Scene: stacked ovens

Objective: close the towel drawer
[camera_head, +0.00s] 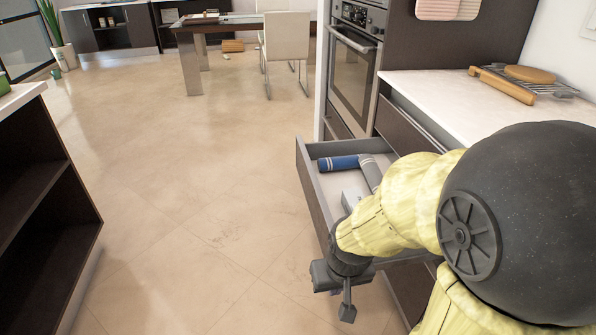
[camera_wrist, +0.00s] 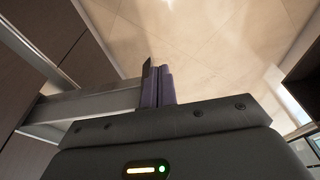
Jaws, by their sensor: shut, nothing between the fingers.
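The towel drawer (camera_head: 313,200) is pulled out from the cabinet under the counter, with a dark front and grey inner walls. In it lie a blue rolled towel (camera_head: 338,163) and a grey rolled towel (camera_head: 370,173); my arm hides its near part. My gripper (camera_head: 347,308) is at the near end of the drawer front, low and on its outer side. In the wrist view my gripper's fingers (camera_wrist: 158,84) are together and empty, beside a grey drawer edge (camera_wrist: 100,100). I cannot tell whether they touch it.
An oven (camera_head: 352,75) stands beyond the drawer. The counter (camera_head: 450,100) holds a rolling pin (camera_head: 505,86) and a round board (camera_head: 530,74). A dark open shelf (camera_head: 45,200) stands at the left. The floor (camera_head: 190,180) between is clear.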

